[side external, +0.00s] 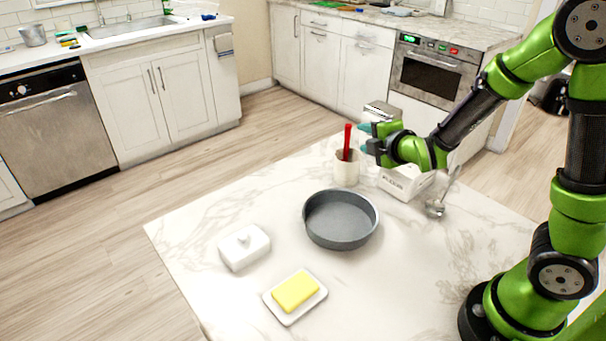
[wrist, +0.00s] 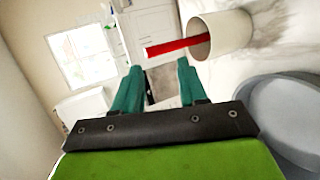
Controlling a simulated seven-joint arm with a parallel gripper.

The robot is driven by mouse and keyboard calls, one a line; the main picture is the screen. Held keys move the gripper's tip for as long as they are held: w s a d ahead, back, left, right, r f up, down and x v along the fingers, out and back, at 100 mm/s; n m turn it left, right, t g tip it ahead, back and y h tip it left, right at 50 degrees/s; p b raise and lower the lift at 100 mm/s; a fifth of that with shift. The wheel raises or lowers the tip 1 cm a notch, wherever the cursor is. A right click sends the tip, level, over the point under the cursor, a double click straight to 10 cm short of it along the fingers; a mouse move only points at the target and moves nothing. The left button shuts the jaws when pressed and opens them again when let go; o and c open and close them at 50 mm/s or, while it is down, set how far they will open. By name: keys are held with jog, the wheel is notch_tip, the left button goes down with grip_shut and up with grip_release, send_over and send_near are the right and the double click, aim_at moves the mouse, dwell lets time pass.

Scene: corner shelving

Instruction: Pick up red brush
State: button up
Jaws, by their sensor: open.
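The red brush (side external: 347,142) stands in a white cup (side external: 346,172) at the far side of the marble island, with its red handle sticking up out of the rim. My gripper (side external: 365,142) is just to the right of the handle in the side view. In the wrist view the red brush (wrist: 170,47) reaches out of the cup (wrist: 232,33) beyond the teal fingertips of my gripper (wrist: 160,72). The fingers are apart with nothing between them. The brush's lower end is hidden inside the cup.
A grey round pan (side external: 340,238) sits in front of the cup. A white box (side external: 405,182) and a glass or metal utensil (side external: 435,207) stand to the right. A white lidded dish (side external: 244,248) and a plate (side external: 283,318) with a yellow block (side external: 296,291) are nearer. The island's left part is clear.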

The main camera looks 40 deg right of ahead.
aim_at(349, 136)
jog(key=w+f+n+t, duration=0.1)
jog(key=w+n, duration=0.1)
jog(key=n, duration=0.4)
jog(key=w+d+f+n+t, duration=0.1)
jog(key=w+n+t, duration=0.1)
jog(key=n, duration=0.4)
jog(key=w+d+f+n+t, duration=0.1)
jog(key=w+f+n, duration=0.1)
jog(key=w+n, duration=0.2)
jog(key=shift+w+d+n, duration=0.15)
jog(key=shift+w+n, duration=0.05)
jog(key=shift+n, duration=1)
jog(key=shift+r, duration=0.1)
grip_shut()
